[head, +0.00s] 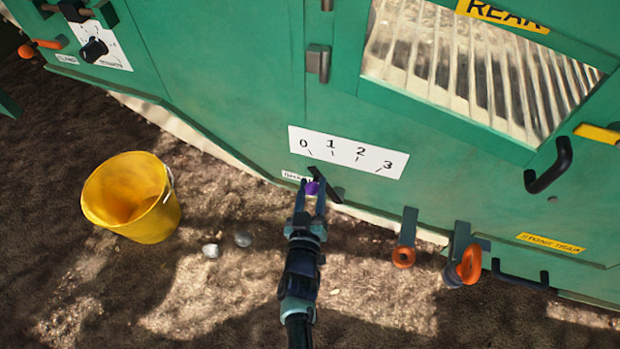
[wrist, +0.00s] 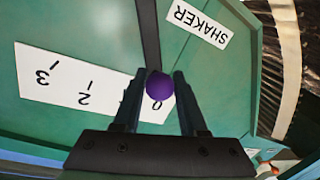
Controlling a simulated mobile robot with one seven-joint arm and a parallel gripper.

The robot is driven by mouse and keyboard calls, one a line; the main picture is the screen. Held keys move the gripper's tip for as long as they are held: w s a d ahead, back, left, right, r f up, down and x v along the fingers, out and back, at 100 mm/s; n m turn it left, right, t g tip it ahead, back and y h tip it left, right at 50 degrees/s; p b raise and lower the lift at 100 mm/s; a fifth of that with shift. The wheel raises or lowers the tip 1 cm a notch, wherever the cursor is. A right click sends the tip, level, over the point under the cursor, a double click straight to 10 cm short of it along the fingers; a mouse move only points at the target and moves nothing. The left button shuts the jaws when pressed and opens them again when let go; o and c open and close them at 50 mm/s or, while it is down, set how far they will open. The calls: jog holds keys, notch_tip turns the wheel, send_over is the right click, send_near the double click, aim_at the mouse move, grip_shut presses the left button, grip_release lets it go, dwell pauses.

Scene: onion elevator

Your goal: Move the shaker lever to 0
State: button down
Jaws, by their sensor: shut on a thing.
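The shaker lever is a dark bar with a purple knob (head: 312,188) on the green machine's side. My gripper (head: 311,190) is at the knob, with a finger on either side of it, shut on it. The wrist view shows the purple knob (wrist: 160,86) between the fingertips and the dark lever bar (wrist: 149,35) running away behind it. A white scale plate (head: 348,152) reads 0, 1, 2, 3. The knob is by the 0 end of the scale; in the wrist view it partly covers the area beside the 0. The white SHAKER label (wrist: 200,23) is near the lever.
A yellow bucket (head: 132,196) stands on the soil at left, with two pale stones (head: 243,239) nearby. Orange-ringed handles (head: 404,257) and a black handle (head: 548,167) stick out from the machine at right. Another dial (head: 94,50) is at upper left.

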jog(key=shift+a+f, duration=0.1)
jog(key=shift+a, duration=0.1)
jog(key=shift+c, duration=2.3)
grip_release()
jog(key=shift+d, duration=0.1)
jog(key=shift+s, duration=0.2)
jog(key=s+a+p, duration=0.1)
jog(key=s+p, duration=0.4)
jog(key=s, duration=0.7)
jog(key=shift+s+a+r+p, duration=0.2)
jog(key=shift+a+r+p, duration=0.15)
jog(key=shift+r, duration=0.1)
